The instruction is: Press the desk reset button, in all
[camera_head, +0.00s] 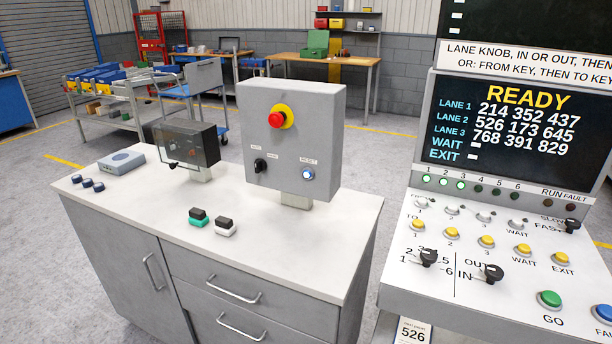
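The desk (150,200) is a grey cabinet with a light top. A grey control box (318,110) stands on it on a short post. The box's front carries a round, whitish-blue reset button (308,174) under a label reading "RESET". A black selector knob (260,165) sits to its left, and a red mushroom button on a yellow collar (280,116) sits above. Nothing touches the reset button. Neither of my grippers shows in this view.
On the desk are a clear-covered box (185,145), a grey-blue box (121,162), small dark pieces (87,183) and two rocker-like blocks (211,221). At right a sloped console (480,290) sits below a screen (512,130) reading "READY". Carts and benches stand behind.

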